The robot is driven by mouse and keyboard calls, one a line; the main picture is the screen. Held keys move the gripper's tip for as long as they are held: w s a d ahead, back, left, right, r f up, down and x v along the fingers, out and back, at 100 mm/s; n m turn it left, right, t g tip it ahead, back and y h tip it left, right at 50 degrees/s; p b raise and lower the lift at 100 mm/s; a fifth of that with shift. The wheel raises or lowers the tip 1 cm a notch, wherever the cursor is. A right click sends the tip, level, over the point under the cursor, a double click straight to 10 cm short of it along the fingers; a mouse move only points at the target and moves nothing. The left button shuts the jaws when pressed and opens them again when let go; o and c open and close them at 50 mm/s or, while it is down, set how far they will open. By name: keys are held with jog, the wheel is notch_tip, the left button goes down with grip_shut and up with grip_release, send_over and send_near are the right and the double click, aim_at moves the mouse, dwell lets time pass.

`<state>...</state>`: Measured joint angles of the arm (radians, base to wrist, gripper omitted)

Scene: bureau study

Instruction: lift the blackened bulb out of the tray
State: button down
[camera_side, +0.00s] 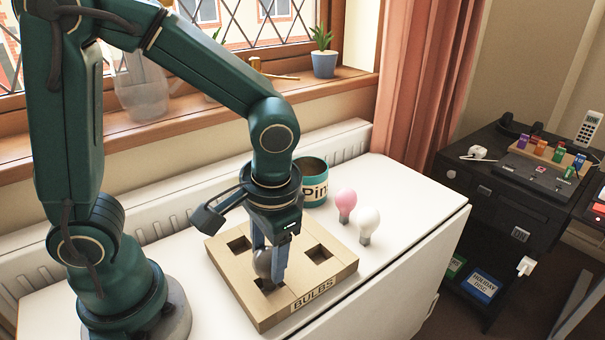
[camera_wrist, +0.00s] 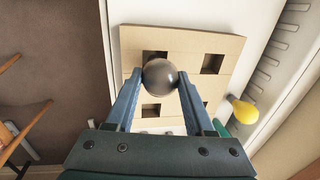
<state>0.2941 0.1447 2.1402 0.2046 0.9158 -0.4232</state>
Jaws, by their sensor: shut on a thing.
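The blackened bulb (camera_side: 263,262) is a dark grey globe, held between the two fingers of my gripper (camera_side: 270,258). It sits at the front socket of the wooden tray (camera_side: 253,305); I cannot tell whether its base is inside the socket or just above it. In the wrist view the dark bulb (camera_wrist: 160,77) lies between my gripper's fingertips (camera_wrist: 159,82), over the tray (camera_wrist: 186,41), and hides part of a square socket. The other sockets that show look empty. The tray's front edge carries the label "BULBS".
A pink bulb (camera_side: 346,205) and a white bulb (camera_side: 367,225) stand right of the tray. A teal tin (camera_side: 314,183) stands behind it. A yellow bulb (camera_wrist: 244,111) shows beside the tray in the wrist view. The white top (camera_side: 400,240) is clear at the front right.

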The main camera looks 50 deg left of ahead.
notch_tip(320, 180, up, 3)
jog(key=shift+w+f, duration=0.1)
jog(key=shift+f, duration=0.05)
jog(key=s+a+r, duration=0.2)
jog(key=a+r, duration=0.5)
jog(key=a, duration=0.4)
jog(key=shift+s+a+r, duration=0.2)
jog(key=shift+s+r, duration=0.15)
jog(key=shift+r, duration=0.05)
jog(key=shift+r, duration=0.7)
jog(key=shift+r, duration=0.65)
jog(key=shift+r, duration=0.1)
jog(key=shift+r, duration=1.7)
